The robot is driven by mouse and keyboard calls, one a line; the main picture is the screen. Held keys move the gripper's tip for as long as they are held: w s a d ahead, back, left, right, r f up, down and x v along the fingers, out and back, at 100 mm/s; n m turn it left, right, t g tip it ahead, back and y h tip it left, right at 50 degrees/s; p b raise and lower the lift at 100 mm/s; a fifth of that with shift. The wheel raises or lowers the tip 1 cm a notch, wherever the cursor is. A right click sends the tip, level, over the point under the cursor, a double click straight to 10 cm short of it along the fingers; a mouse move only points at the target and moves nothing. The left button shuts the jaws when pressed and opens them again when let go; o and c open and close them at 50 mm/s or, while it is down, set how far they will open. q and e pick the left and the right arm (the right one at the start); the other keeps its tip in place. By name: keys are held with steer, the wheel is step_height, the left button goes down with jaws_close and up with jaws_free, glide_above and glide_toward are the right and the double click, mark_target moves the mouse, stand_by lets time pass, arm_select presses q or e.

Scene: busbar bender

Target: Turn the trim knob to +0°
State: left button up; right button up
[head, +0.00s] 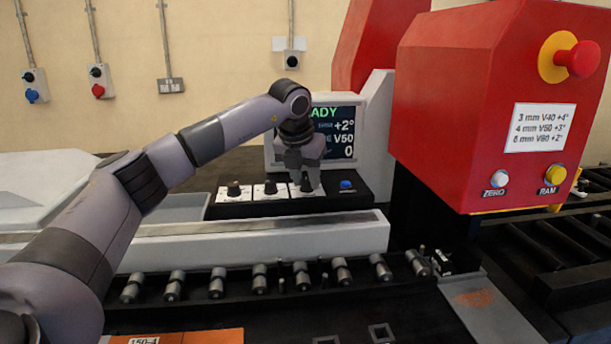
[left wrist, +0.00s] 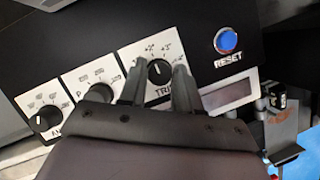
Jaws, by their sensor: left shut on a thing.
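The trim knob (left wrist: 158,71) is a black dial with a white pointer mark on a white plate lettered TRIM, partly hidden by my fingers. My left gripper (left wrist: 160,78) is shut on this knob, one finger on each side. In the head view my left gripper (head: 306,182) reaches down to the rightmost knob of the panel. The display (head: 342,135) behind it reads +2°, V50 and 0. My arm hides the display's left part. My right gripper is not in view.
Two more knobs (head: 234,189) (head: 270,187) sit left of the trim knob. A blue RESET button (left wrist: 228,40) is close on its right. The red press housing (head: 470,110) with ZERO and RAM buttons stands further right. A row of rollers (head: 260,280) lies in front.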

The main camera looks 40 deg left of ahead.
arm_select(q)
steer(key=n+y+p, duration=0.1)
steer(key=n, duration=0.3)
steer(key=shift+w+d+g, duration=0.1)
steer(key=shift+d+g, duration=0.05)
steer(key=shift+g, duration=0.25)
steer(key=n+g+y+p, duration=0.1)
steer(key=n, duration=0.2)
steer(key=shift+w+n, duration=0.1)
steer(key=shift+n, duration=0.3)
steer(key=n+g, duration=0.1)
steer(key=n, duration=0.2)
steer(key=shift+y, duration=0.3)
steer(key=shift+w+n+g, duration=0.15)
steer(key=shift+n+g, duration=0.75)
steer(key=shift+n, duration=1.2)
steer(key=o, duration=1)
steer(key=shift+v, duration=3.6)
